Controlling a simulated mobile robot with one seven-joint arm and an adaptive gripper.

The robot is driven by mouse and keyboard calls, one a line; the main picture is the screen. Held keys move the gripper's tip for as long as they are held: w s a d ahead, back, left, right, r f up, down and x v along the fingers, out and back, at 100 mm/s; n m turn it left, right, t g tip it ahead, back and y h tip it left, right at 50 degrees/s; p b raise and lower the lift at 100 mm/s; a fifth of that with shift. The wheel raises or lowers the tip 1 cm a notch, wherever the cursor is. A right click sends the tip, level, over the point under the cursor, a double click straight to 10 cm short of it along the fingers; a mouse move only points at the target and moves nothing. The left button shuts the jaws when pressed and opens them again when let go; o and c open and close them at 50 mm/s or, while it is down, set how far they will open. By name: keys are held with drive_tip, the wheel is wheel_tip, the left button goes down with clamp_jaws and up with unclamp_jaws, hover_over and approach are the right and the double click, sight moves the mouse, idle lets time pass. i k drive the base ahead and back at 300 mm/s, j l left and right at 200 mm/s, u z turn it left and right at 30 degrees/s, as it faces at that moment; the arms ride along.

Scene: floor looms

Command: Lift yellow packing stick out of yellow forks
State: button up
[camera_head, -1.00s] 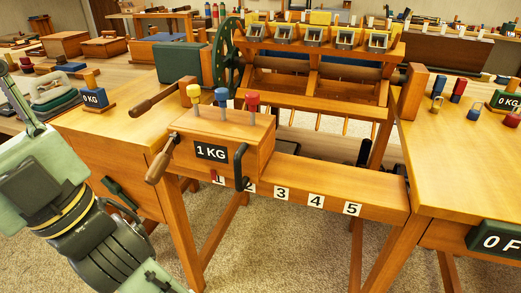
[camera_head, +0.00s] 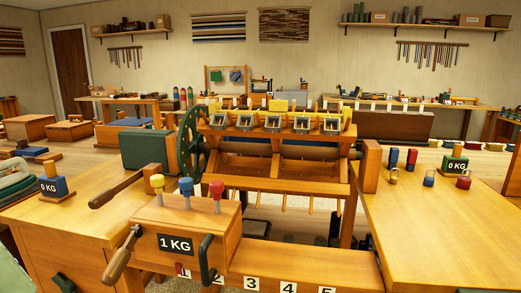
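I cannot clearly make out a yellow packing stick or yellow forks. Yellow parts show along the top of the wooden loom (camera_head: 280,150), among them a yellow block (camera_head: 280,106) behind a row of grey-framed cups (camera_head: 273,122). Which of these belongs to the stick or forks is too small to tell. My gripper is not in view.
A rail with numbered plates (camera_head: 290,268) runs below the loom. The right table (camera_head: 440,225) is largely clear in front, with small weights (camera_head: 429,178) at its back. The left table (camera_head: 85,208) carries a 0 KG block (camera_head: 53,186). A green wheel (camera_head: 191,140) stands at the loom's left.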

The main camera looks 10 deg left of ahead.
sight(276, 106)
drive_tip(key=z, duration=0.85)
drive_tip(key=k+j+z, duration=0.2)
drive_tip(key=j, duration=0.2)
drive_tip(key=k+j+z, duration=0.15)
drive_tip(key=j, duration=0.25)
drive_tip(key=k+j, duration=0.1)
drive_tip(key=j, duration=0.2)
drive_tip(key=k+j, duration=0.1)
drive_tip(key=j, duration=0.5)
drive_tip(key=i+j, duration=0.65)
